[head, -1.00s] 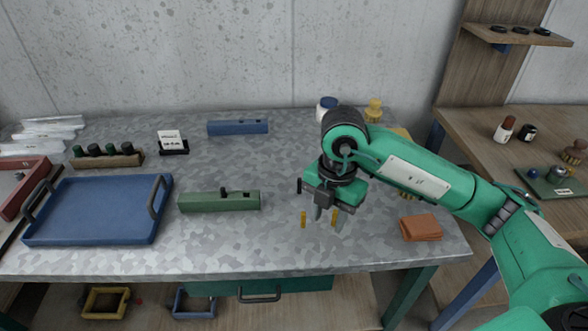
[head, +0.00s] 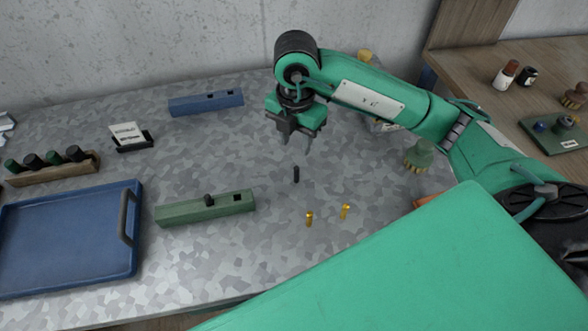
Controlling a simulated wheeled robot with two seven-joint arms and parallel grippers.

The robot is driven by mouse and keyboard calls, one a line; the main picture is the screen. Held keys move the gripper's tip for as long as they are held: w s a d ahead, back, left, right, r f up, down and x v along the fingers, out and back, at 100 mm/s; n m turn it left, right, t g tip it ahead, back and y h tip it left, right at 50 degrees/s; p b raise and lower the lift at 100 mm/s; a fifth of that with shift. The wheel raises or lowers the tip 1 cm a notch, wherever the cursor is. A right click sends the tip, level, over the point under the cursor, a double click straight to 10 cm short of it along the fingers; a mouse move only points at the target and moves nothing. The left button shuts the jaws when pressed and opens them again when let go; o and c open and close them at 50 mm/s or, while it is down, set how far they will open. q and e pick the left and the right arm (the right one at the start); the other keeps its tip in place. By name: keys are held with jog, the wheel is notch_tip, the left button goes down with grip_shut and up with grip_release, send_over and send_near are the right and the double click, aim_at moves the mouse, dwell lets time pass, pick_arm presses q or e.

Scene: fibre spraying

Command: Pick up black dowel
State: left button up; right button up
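The black dowel (head: 296,174) is a small dark peg that stands upright on the grey mottled tabletop, right of the green block (head: 180,212). My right gripper (head: 297,138) points down above and behind the dowel in the head view. Its two fingers are apart with nothing between them, and it does not touch the dowel. Two brass dowels, one left (head: 309,218) and one right (head: 345,211), stand nearer the front. A dark peg (head: 208,200) sits in the green block beside an empty square hole. My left gripper is not in view.
A blue tray (head: 65,240), a wooden rack (head: 55,172) of dark-capped items and a small card holder (head: 133,142) are at the left. A brush (head: 418,155) stands right. The tabletop around the dowel is clear.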

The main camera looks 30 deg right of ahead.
aim_at(297, 168)
notch_tip(297, 168, down, 6)
jog(key=shift+r+p, duration=0.1)
jog(key=shift+p, duration=0.2)
jog(key=f, duration=0.2)
jog(key=s+f+p, duration=0.1)
jog(key=f, duration=0.1)
jog(key=shift+p, duration=0.3)
jog(key=shift+w+f, duration=0.1)
jog(key=shift+f, duration=0.55)
grip_shut()
